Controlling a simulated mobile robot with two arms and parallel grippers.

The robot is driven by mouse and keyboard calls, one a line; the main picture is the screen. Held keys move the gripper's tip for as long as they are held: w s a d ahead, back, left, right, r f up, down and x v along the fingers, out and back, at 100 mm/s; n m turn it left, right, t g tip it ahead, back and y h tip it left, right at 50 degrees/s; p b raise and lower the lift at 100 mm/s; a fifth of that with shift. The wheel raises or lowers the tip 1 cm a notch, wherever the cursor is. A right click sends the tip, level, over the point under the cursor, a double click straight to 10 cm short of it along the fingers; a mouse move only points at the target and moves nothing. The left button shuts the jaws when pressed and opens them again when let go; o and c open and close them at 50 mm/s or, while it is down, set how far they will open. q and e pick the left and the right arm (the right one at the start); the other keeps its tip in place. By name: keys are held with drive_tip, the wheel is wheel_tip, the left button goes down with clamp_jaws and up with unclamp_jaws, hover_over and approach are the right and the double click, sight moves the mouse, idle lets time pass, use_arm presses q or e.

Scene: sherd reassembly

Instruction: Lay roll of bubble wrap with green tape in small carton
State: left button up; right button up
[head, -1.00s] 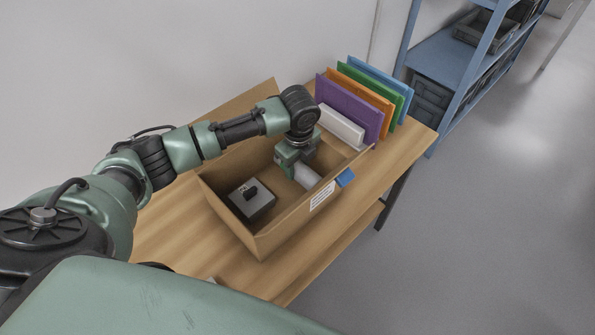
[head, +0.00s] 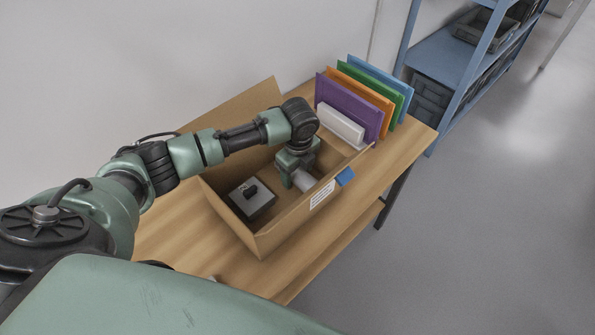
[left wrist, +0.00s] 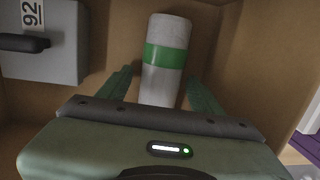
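The roll of bubble wrap is a white cylinder with a green tape band (left wrist: 165,56). It lies inside the open cardboard carton (head: 272,238), and its pale end shows in the head view (head: 305,183). My left gripper (head: 297,176) reaches down into the carton from above. In the left wrist view its green fingers (left wrist: 160,82) stand on either side of the roll, with small gaps between them and it. The gripper looks open around the roll. In the head view the gripper hides part of the roll. My right gripper is not in view.
A grey box with a black handle (head: 252,199) sits at the carton's left end. Upright purple (head: 347,106), orange, green and blue panels and a white block (head: 340,125) stand beyond its right end. The wooden table (head: 400,150) has bare room in front and at right.

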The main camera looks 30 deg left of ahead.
sight(299, 175)
use_arm(q)
wheel_tip(299, 175, up, 12)
drive_tip(key=s, duration=0.1)
drive_tip(key=shift+d, duration=0.4)
drive_tip(key=shift+r, duration=0.1)
